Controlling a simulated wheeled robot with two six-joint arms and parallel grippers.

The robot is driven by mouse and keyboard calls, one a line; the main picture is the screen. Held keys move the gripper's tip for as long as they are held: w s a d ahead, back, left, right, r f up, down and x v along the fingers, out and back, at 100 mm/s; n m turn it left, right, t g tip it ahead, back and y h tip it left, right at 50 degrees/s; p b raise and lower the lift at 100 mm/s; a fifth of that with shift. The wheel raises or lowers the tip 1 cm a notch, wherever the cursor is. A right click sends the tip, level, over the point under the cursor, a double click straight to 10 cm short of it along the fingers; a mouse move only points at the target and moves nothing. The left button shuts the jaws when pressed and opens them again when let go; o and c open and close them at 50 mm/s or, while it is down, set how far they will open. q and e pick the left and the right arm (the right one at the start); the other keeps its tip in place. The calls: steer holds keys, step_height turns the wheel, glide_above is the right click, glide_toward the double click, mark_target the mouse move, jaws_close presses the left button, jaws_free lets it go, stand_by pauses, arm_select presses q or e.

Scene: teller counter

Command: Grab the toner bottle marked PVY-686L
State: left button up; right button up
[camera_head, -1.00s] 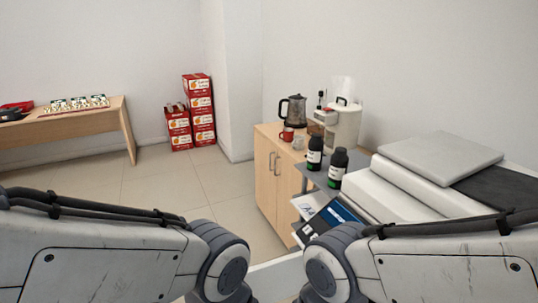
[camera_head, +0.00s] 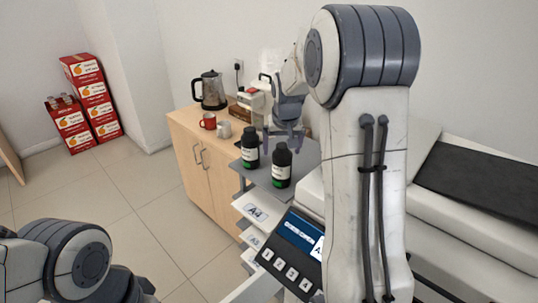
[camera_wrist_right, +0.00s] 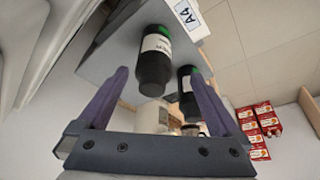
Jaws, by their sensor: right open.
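Two black toner bottles with white labels and green bands stand upright on a grey shelf (camera_head: 312,150). One is the left bottle (camera_head: 250,152); the other is the right, nearer bottle (camera_head: 282,168). Their label text is too small to read. My right gripper (camera_head: 286,146) is open and empty, just behind and above the bottles. The right wrist view is upside down: one bottle (camera_wrist_right: 155,62) shows beyond and between the fingers (camera_wrist_right: 158,100), and the other bottle (camera_wrist_right: 188,95) is near the right finger. Neither is gripped. My left gripper is out of view; only that arm shows at lower left.
A printer with a control panel (camera_head: 292,255) stands at the front right. Red boxes (camera_head: 90,95) are stacked at the wall.

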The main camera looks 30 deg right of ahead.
mark_target(283, 153)
steer(key=shift+w+d+f, duration=0.15)
steer(key=shift+d, duration=0.4)
steer(key=shift+w+d+f, duration=0.1)
steer(key=shift+w+d, duration=0.05)
steer(key=shift+d, duration=0.35)
steer(key=x, duration=0.3)
steer(key=shift+w+f+p, duration=0.25)
steer(key=shift+w+p, duration=0.05)
steer(key=shift+p, duration=0.1)
steer(key=shift+w+f, duration=0.2)
steer(key=shift+f, duration=0.15)
steer(key=shift+w+f+p, duration=0.3)
steer(key=shift+f+p, duration=0.05)
steer(key=shift+f, duration=0.15)
steer(key=p+x, duration=0.1)
steer(key=x, duration=0.2)
steer(key=shift+w+f, duration=0.2)
steer(key=shift+w+d+f, duration=0.1)
steer(key=shift+f, duration=0.25)
steer(key=shift+c, duration=0.3)
steer(key=c, duration=1.5)
